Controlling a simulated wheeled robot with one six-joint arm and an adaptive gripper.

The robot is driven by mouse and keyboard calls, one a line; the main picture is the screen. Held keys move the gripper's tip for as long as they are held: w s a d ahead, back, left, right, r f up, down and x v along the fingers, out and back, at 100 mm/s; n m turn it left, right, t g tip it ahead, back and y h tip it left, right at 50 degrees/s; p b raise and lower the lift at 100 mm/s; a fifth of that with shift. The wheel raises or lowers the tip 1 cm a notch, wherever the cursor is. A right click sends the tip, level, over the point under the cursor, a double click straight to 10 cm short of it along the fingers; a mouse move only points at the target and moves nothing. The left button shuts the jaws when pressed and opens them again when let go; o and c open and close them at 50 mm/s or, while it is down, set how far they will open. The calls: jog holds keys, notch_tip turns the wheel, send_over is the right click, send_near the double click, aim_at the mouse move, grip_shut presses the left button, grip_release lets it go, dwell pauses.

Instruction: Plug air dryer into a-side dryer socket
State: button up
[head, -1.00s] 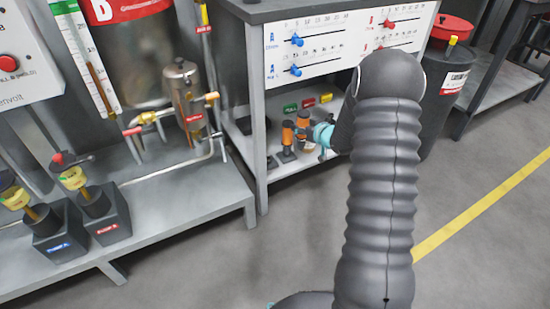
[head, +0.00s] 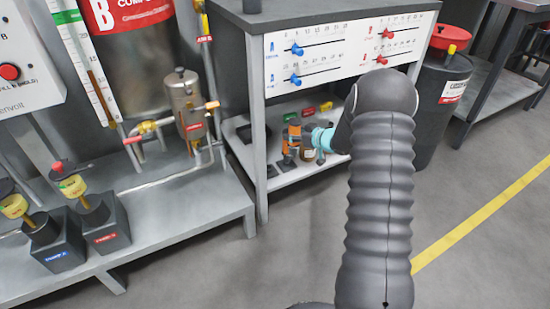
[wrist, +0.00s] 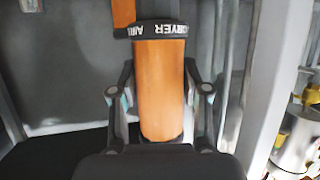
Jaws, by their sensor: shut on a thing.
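The air dryer (wrist: 161,88) is an orange cylinder with a black collar bearing upside-down "AIR DRYER" lettering. It stands upright between my gripper's fingers (wrist: 160,108) in the wrist view, and they are shut on it. In the head view my teal-and-dark gripper (head: 318,138) is at the lower shelf of the grey bench, beside the orange dryer (head: 294,132). Another orange piece (wrist: 123,12) shows behind the dryer at the top of the wrist view. The dryer's lower end is hidden in the wrist view. I cannot make out which fitting is the a-side dryer socket.
Green, red and yellow tags (head: 308,112) sit behind on the shelf (head: 275,183). The bench leg (head: 258,150) stands close on the left. The slider panel (head: 340,55) is above. A metal filter vessel (head: 186,105) stands left; a black drum (head: 440,100) stands right.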

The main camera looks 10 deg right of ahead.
jog(key=w+a+f, duration=0.5)
jog(key=a+f, duration=0.1)
jog(key=a, duration=0.3)
jog(key=shift+b, duration=0.45)
jog(key=shift+f, duration=1.9)
grip_shut()
jog(key=o, duration=1.3)
grip_release()
jog(key=shift+s, duration=0.1)
jog(key=shift+c, duration=0.2)
